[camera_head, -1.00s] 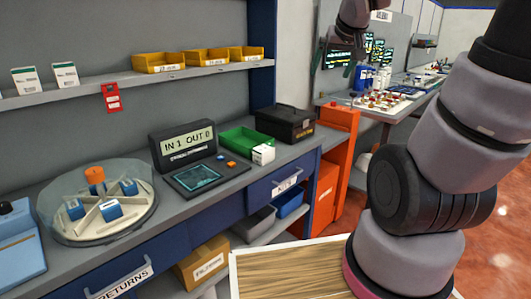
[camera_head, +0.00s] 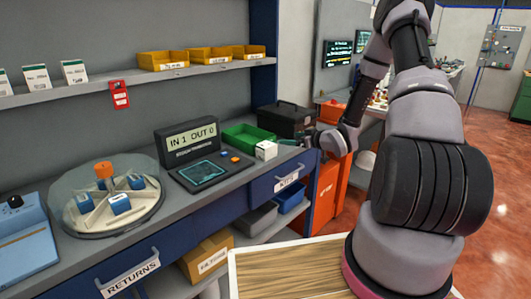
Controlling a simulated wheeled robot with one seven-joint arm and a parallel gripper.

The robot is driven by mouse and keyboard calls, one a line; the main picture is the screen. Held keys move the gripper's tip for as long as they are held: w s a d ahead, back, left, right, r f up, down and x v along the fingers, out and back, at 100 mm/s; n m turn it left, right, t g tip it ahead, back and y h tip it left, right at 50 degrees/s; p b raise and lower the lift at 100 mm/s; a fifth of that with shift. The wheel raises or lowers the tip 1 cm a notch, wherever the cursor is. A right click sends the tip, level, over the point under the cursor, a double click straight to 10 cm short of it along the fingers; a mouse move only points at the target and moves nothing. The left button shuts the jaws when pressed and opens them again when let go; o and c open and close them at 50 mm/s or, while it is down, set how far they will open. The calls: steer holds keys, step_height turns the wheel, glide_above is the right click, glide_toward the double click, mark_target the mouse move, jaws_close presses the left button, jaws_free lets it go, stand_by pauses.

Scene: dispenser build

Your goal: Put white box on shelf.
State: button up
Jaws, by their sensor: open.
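A small white box (camera_head: 266,150) stands on the grey counter, at the front right corner of the green tray (camera_head: 249,136). The grey shelf (camera_head: 215,69) runs along the wall above the counter. My gripper (camera_head: 291,141) is open and small in view, just right of the white box at about its height. Its fingers point left towards the box; I cannot tell whether they touch it. My wrist partly hides the gripper.
White cartons (camera_head: 74,71) stand on the shelf's left part, and yellow bins (camera_head: 211,55) on its right part. A clear-domed turntable (camera_head: 107,197), a display console (camera_head: 191,143) and a black toolbox (camera_head: 288,119) stand on the counter. An orange cabinet (camera_head: 328,180) is at right.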

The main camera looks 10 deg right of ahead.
mark_target(272, 147)
steer(key=s+a+f+t+y, duration=0.2)
steer(key=s+a+f+y, duration=0.1)
steer(key=s+f, duration=0.15)
steer(key=x, duration=1.1)
steer(key=shift+w+a+f, duration=0.1)
steer(key=shift+w+f, duration=0.05)
steer(key=c, duration=1.4)
